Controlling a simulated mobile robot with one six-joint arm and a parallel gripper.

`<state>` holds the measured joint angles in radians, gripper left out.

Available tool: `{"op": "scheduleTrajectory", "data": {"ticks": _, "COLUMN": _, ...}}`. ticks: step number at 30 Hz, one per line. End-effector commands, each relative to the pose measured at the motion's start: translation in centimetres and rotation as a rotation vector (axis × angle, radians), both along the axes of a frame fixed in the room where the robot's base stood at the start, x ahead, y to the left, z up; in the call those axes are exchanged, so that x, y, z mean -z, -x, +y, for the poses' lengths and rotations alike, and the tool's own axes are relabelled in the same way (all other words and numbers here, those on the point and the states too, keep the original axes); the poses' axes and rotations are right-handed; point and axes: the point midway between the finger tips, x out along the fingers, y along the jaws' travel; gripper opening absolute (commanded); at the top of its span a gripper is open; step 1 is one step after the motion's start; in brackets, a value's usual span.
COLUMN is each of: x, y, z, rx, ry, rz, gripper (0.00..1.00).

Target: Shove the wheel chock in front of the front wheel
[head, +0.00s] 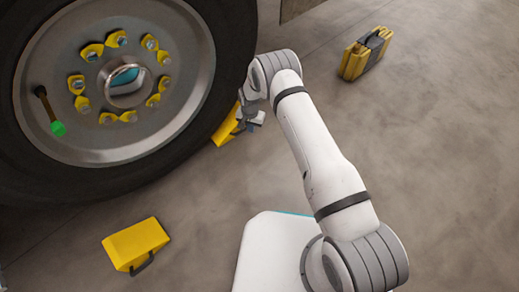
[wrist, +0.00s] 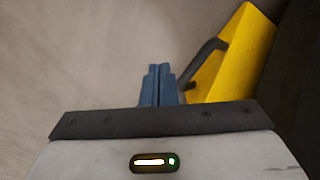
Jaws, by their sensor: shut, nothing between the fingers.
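The large front wheel (head: 120,85) with its dark tyre fills the upper left of the head view. A yellow wheel chock (head: 226,128) lies on the floor by the tyre's right side, partly hidden behind my gripper (head: 250,119). In the wrist view this chock (wrist: 235,55) is at the right, with a dark handle facing my fingers and the dark tyre close behind it. I cannot tell whether chock and tyre touch. My gripper (wrist: 158,82) is shut and empty, low beside the chock's handle side.
A second yellow chock (head: 136,243) with a dark handle lies on the floor at lower left, apart from the tyre. A yellow and black case (head: 366,53) stands at upper right. The concrete floor (head: 440,130) to the right is clear.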

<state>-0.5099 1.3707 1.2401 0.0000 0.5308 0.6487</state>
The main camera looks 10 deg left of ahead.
Motion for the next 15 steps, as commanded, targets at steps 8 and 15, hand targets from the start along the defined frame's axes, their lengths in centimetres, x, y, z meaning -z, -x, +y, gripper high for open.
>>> {"op": "scheduleTrajectory", "data": {"ticks": 8, "x": -1.9, "y": 0.0, "z": 0.0, "rx": 0.000, "ry": 0.000, "rz": 0.000, "gripper": 0.00}}
{"op": "scheduleTrajectory", "data": {"ticks": 15, "x": -3.2, "y": 0.0, "z": 0.0, "rx": 0.000, "ry": 0.000, "rz": 0.000, "gripper": 0.00}}
